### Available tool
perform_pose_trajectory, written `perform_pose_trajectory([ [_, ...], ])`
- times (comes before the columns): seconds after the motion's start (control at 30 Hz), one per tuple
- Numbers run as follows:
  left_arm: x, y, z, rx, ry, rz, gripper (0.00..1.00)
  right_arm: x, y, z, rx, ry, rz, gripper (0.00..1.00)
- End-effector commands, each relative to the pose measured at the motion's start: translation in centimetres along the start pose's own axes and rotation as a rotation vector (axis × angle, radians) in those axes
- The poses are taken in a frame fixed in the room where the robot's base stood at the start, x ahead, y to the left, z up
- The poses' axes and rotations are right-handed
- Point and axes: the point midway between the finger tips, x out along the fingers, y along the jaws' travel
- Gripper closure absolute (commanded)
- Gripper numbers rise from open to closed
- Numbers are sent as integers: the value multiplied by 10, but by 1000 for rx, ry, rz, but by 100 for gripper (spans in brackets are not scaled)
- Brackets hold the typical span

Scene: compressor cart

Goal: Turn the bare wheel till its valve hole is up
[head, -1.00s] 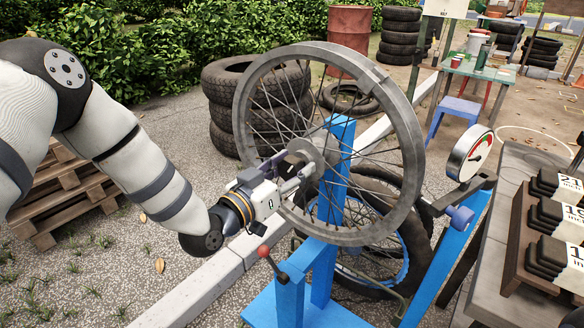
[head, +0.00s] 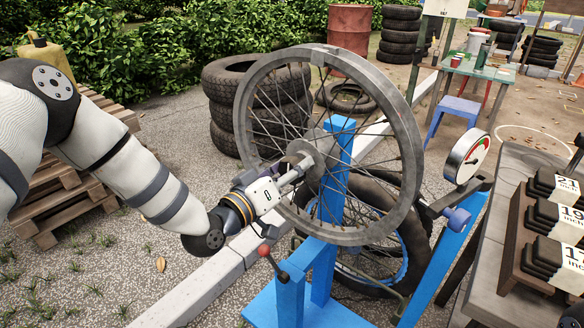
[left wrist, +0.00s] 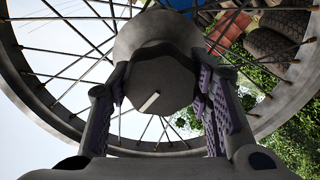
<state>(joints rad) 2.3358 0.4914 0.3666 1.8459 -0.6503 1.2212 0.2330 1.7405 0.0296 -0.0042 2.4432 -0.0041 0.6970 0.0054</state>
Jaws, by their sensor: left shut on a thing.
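The bare wheel (head: 408,165) is a grey spoked rim without a tyre, held upright on the blue stand (head: 322,275). A lighter patch (head: 319,58) shows at the top of its rim; I cannot make out a valve hole. My left gripper (head: 305,167) is shut on the wheel's hub (head: 327,158) from the left side. In the left wrist view, the padded fingers (left wrist: 158,112) stand on both sides of the round grey hub (left wrist: 158,65), which has a short white mark. My right gripper is not in view.
A dial gauge (head: 467,156) stands right of the wheel. A red-knobbed lever (head: 272,262) is below my left gripper. A tyred wheel (head: 375,265) leans behind the stand.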

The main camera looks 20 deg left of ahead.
Motion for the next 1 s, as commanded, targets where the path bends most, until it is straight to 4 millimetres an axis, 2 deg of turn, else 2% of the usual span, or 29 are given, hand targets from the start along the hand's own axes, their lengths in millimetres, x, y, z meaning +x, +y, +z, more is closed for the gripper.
perform_pose_trajectory([
  [0.27,0,0,0,-65,-1,1,100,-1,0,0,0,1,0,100],
  [0.67,0,0,1,-72,-1,1,100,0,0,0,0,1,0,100],
  [0.7,0,0,1,-72,-1,1,50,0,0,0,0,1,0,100],
  [0.77,0,0,1,-71,-1,1,36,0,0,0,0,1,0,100],
  [0.8,0,0,1,-71,-1,1,33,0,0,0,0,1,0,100],
  [1.0,0,0,0,-71,-1,0,33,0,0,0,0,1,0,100],
])
